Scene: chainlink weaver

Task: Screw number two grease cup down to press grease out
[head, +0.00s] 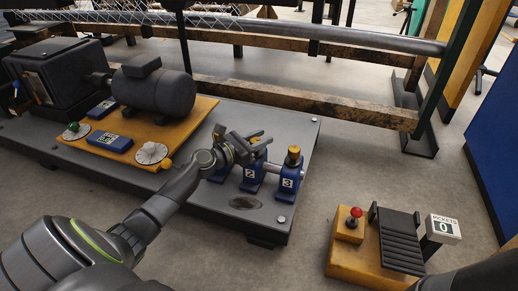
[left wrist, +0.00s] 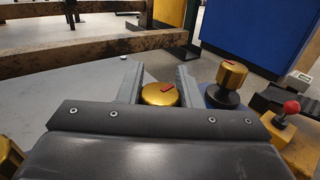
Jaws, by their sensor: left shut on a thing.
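The number two block (head: 249,174) is a blue bearing stand with a white "2" label on the grey bed plate. My left gripper (head: 252,144) is above it, shut on the brass cap of the number two grease cup. In the left wrist view the round brass cap (left wrist: 158,96) sits between the two grey fingers, with a red mark on its top. My right gripper is not in view.
The blue number three block (head: 287,184) with its brass cup (head: 294,155) stands close at the right. Another brass cup (left wrist: 8,158) shows at the lower left of the wrist view. A motor (head: 155,90) stands behind left; a red-knobbed yellow box (head: 348,232) is on the floor.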

